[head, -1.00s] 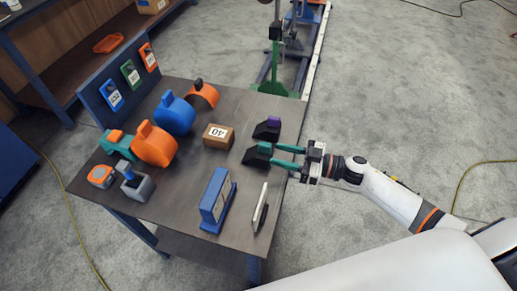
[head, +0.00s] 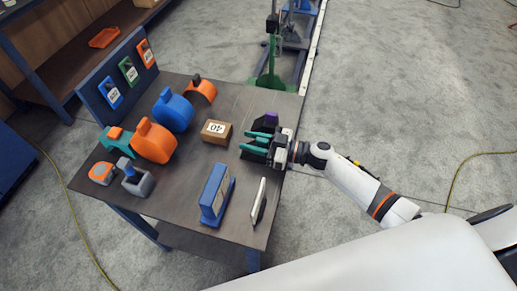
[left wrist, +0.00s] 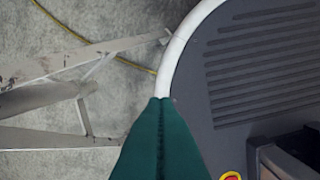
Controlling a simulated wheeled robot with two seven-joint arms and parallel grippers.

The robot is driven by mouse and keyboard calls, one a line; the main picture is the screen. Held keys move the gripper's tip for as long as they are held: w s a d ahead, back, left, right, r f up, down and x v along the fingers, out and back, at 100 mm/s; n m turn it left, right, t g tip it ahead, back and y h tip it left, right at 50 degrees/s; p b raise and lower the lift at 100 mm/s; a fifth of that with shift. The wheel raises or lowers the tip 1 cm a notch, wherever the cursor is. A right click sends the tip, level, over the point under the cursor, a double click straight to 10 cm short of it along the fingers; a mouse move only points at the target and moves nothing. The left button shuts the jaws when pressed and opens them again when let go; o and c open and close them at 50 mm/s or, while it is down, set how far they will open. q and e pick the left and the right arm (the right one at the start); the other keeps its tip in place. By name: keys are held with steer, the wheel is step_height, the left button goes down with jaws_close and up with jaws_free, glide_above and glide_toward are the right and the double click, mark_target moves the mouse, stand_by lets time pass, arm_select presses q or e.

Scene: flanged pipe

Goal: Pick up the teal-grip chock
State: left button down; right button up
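The teal-grip chock (head: 248,158) is a black wedge at the right edge of the table, largely hidden by my right gripper. My right gripper (head: 259,143) has come in from the right over the chock. Its two teal fingers are spread apart and reach along the place of the chock's grip. The grip cannot be told clearly from the fingers, and I cannot see contact. My left gripper (left wrist: 160,142) shows in the left wrist view with its teal fingers together and nothing between them, away from the table.
The purple-grip chock (head: 267,121) stands close behind my right gripper. A brown box marked 40 (head: 216,132) is to the left. A blue block (head: 215,196) and a thin white-faced plate (head: 258,203) stand nearer the front. Orange and blue clamps (head: 172,112) fill the left side.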

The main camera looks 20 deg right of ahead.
jaws_close()
steer(key=shift+r, duration=0.1)
